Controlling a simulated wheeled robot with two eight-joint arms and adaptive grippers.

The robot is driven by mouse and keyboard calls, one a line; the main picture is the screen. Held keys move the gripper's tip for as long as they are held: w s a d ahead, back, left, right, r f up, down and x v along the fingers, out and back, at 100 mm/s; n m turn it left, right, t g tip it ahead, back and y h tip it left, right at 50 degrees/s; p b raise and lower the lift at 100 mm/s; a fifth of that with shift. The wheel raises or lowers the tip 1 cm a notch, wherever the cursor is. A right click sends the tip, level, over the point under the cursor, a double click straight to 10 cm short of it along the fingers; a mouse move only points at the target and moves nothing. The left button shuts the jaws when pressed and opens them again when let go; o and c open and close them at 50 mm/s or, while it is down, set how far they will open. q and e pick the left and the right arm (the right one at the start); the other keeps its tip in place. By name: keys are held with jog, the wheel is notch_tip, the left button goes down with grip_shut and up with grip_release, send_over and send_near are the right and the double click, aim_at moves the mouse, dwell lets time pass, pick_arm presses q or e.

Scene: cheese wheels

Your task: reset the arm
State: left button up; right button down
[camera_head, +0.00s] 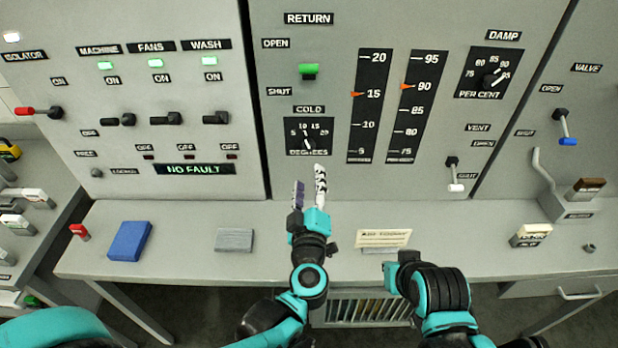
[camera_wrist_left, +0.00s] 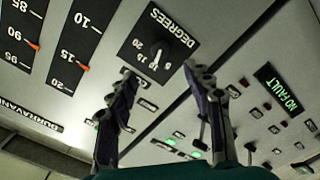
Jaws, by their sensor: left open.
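My left gripper (camera_head: 309,186) is in front of the panel, just below the COLD degrees dial (camera_head: 309,137). Its fingers are open and empty, and they point up at the panel. In the left wrist view the two fingers (camera_wrist_left: 168,110) stand apart, with the dial (camera_wrist_left: 156,50) beyond and between them; no contact with the dial shows. My right arm (camera_head: 440,290) is at the lower right of the head view, bent over the shelf's front edge. Its fingers cannot be made out there.
A grey shelf (camera_head: 180,240) runs below the panel. On it lie a blue block (camera_head: 129,241), a grey block (camera_head: 234,240) and a cream card (camera_head: 384,238). The green RETURN handle (camera_head: 308,71) and the white-tipped VENT lever (camera_head: 453,174) stick out of the panel.

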dwell(0.3)
pick_arm(q)
notch_tip(320, 180, up, 6)
jog(key=f+m+h, duration=0.1)
jog(key=m+h, duration=0.3)
jog(key=s+a+f+m+g+y, duration=0.4)
jog(key=s+a+f+m+g, duration=0.2)
jog(key=s+a+f+g, duration=0.5)
jog(key=s+a+f, duration=0.3)
jog(key=s+a, duration=0.2)
jog(key=a, duration=0.2)
jog(key=shift+f, duration=0.3)
